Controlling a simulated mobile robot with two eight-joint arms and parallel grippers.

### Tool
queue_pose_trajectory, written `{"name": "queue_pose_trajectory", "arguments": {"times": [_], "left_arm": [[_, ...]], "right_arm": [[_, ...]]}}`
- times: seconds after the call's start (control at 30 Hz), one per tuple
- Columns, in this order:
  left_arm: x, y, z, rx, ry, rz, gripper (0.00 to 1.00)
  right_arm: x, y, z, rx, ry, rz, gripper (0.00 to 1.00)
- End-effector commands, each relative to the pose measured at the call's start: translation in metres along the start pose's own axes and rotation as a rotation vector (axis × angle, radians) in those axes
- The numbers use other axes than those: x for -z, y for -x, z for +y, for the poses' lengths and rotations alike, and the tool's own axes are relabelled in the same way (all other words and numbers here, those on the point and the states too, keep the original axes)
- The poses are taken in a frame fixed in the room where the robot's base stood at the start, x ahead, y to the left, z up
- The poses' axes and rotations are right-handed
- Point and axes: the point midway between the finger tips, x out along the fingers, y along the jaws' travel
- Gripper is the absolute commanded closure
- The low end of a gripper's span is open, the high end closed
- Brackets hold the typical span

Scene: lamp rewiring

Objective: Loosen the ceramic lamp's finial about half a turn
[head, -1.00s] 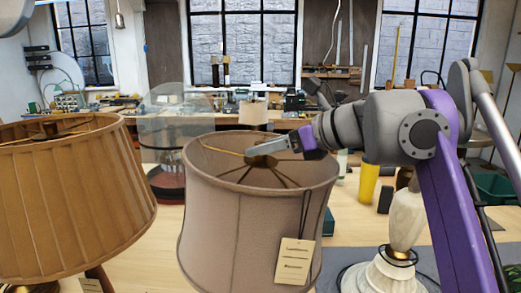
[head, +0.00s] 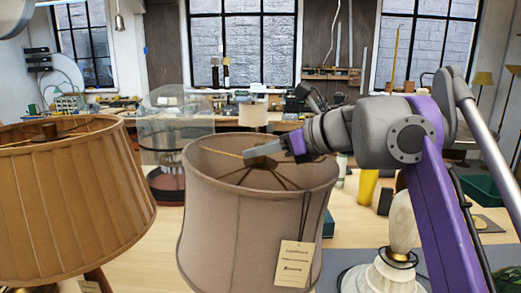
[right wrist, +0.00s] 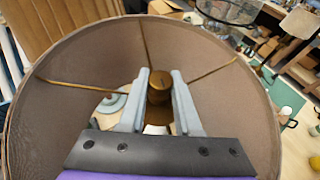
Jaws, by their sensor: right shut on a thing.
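The lamp in the middle has a taupe fabric shade (head: 250,225) with a hanging paper tag (head: 294,264). Its base is hidden, so I cannot see whether it is ceramic. Thin brass spokes meet at the shade's centre. In the right wrist view the finial (right wrist: 159,92) is a round brass knob at that centre, between the two pale fingers. My right gripper (head: 262,151) reaches over the shade's right rim and is shut on the finial; in the right wrist view its fingertips (right wrist: 160,74) flank the knob. My left gripper is not in view.
A brown pleated shade (head: 70,200) stands close on the left. A white lamp base (head: 385,272) without a shade stands on the right, near a yellow cylinder (head: 367,186). A glass dome (head: 172,125) and a cluttered bench lie behind.

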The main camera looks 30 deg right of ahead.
Motion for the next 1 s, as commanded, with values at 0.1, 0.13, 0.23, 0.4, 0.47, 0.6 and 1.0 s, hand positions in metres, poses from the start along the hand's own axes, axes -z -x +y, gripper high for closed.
{"name": "queue_pose_trajectory", "arguments": {"times": [0.1, 0.13, 0.23, 0.4, 0.47, 0.6, 1.0], "left_arm": [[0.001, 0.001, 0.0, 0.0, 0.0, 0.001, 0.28], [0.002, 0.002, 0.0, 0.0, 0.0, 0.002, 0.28], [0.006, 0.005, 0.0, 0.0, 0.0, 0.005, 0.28], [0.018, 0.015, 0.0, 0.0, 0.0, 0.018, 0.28], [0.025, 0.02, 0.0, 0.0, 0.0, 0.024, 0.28], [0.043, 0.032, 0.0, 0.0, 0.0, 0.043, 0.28], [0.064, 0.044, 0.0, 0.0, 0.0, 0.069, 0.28]], "right_arm": [[0.0, 0.0, 0.0, -0.006, 0.002, 0.0, 1.0], [-0.001, 0.0, 0.0, -0.009, 0.004, 0.0, 1.0], [-0.001, 0.001, -0.001, -0.03, 0.012, -0.001, 1.0], [-0.004, 0.002, -0.001, -0.104, 0.044, -0.001, 1.0], [-0.005, 0.002, -0.002, -0.142, 0.06, -0.002, 1.0], [-0.006, 0.002, -0.002, -0.25, 0.107, -0.003, 1.0], [-0.002, -0.001, -0.002, -0.595, 0.246, -0.002, 1.0]]}}
